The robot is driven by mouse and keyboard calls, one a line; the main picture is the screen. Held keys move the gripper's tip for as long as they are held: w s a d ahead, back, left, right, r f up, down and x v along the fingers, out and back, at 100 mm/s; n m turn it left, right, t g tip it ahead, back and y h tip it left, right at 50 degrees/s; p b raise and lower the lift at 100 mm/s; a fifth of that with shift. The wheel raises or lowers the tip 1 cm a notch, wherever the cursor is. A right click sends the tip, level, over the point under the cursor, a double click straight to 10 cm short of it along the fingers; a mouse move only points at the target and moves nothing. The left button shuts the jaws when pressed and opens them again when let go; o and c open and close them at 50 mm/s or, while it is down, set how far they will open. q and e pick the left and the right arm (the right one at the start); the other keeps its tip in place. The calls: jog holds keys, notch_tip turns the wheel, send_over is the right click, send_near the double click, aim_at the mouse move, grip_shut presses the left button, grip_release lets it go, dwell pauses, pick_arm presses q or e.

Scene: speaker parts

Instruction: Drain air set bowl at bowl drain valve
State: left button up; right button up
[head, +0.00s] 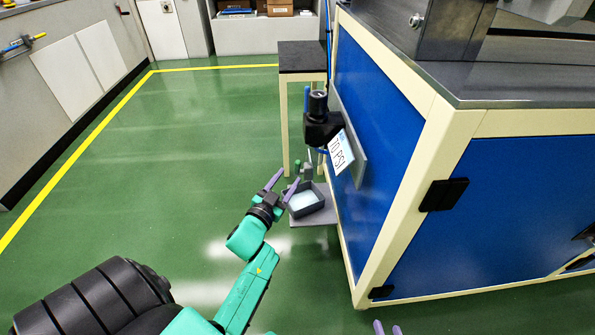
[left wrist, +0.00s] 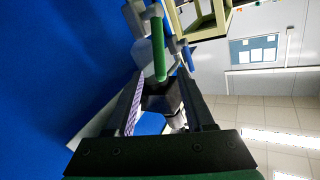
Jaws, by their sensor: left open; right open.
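The air set (head: 321,126), a black regulator, is mounted on the blue cabinet side in the head view. Its bowl hangs below, mostly indistinct; a greyish rounded part that may be the bowl (left wrist: 143,52) shows in the left wrist view. A small green part (head: 297,168), likely the drain valve handle, sits just below; it shows as a green bar (left wrist: 160,62) in the left wrist view, ahead of my fingers. My left gripper (head: 284,182) is open, its purple fingers just below and left of the green part. My right gripper (head: 386,329) is open at the bottom edge.
A dark tray (head: 306,210) with a pale inside sits below the air set on a grey shelf. A "10 PSI" sign (head: 341,154) is beside the regulator. The blue cabinet (head: 375,140) blocks the right. Green floor (head: 190,130) is clear on the left.

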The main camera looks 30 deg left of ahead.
aim_at(296, 167)
pick_arm(q)
jog(key=w, duration=0.2)
jog(key=w+b, duration=0.1)
jog(key=w, duration=0.3)
jog(key=shift+a+f+b, duration=0.15)
jog(key=shift+a+b, duration=0.2)
jog(key=shift+a, duration=0.05)
jog(key=shift+w+a, duration=0.1)
jog(key=shift+w, duration=0.5)
grip_shut()
pick_arm(e)
notch_tip(296, 167, down, 3)
jog(key=shift+r, duration=0.1)
